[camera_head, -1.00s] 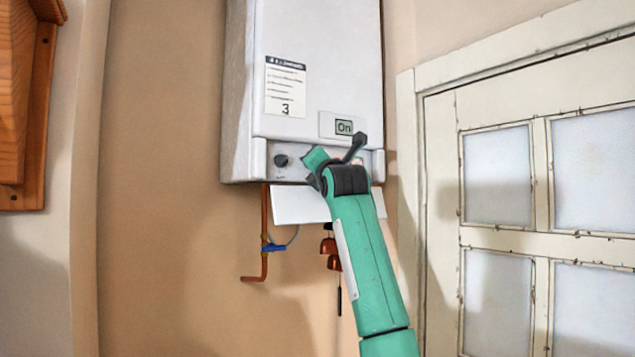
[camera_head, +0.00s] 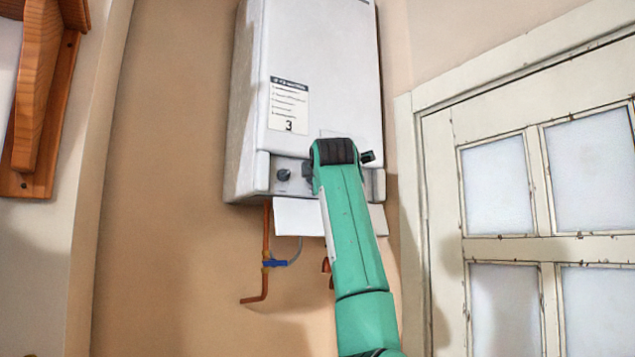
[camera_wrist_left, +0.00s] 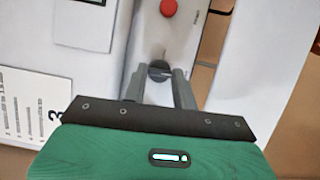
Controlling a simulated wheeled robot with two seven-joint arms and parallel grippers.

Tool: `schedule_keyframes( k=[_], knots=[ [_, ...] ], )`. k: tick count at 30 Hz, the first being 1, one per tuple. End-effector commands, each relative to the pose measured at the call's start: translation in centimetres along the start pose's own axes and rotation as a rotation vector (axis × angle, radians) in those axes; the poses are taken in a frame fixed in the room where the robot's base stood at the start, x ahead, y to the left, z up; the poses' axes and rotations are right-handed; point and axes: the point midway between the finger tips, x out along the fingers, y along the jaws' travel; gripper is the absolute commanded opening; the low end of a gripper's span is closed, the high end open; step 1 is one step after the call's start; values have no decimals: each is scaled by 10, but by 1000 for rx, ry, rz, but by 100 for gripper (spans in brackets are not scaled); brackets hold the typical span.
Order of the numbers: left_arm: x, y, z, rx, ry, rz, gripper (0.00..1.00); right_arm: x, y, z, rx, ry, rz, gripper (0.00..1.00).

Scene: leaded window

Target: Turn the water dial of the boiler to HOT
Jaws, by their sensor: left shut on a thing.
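The white boiler (camera_head: 325,85) hangs on the wall in the head view. A dark round dial (camera_head: 283,175) on the left of its lower panel is free. My left gripper is at that panel, right of this dial, and my green wrist hides most of it in the head view. In the left wrist view my left gripper (camera_wrist_left: 160,82) is shut on another dark dial (camera_wrist_left: 159,70), with one grey finger on each side. I cannot read any markings around either dial. A red button (camera_wrist_left: 168,7) sits on the same panel strip. My right gripper is not in view.
The label with a 3 (camera_head: 288,105) is on the boiler's front. A white flap (camera_head: 298,216) and copper pipes (camera_head: 266,250) are below it. A panelled white door (camera_head: 440,200) is at the right and a wooden shelf (camera_head: 38,110) at the left.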

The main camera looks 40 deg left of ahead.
Motion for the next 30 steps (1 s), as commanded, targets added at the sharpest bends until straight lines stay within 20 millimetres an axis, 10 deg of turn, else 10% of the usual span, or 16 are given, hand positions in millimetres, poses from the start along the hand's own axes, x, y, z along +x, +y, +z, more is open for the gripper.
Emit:
schedule_keyframes(
  k=[21,22,24,30],
  knots=[
    [0,1,0,65,1,-27,5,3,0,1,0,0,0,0],
    [0,1,0,65,1,-27,33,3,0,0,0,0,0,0],
    [0,1,0,65,1,-27,47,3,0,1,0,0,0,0],
    [0,1,0,64,1,-27,49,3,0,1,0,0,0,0]
  ],
)
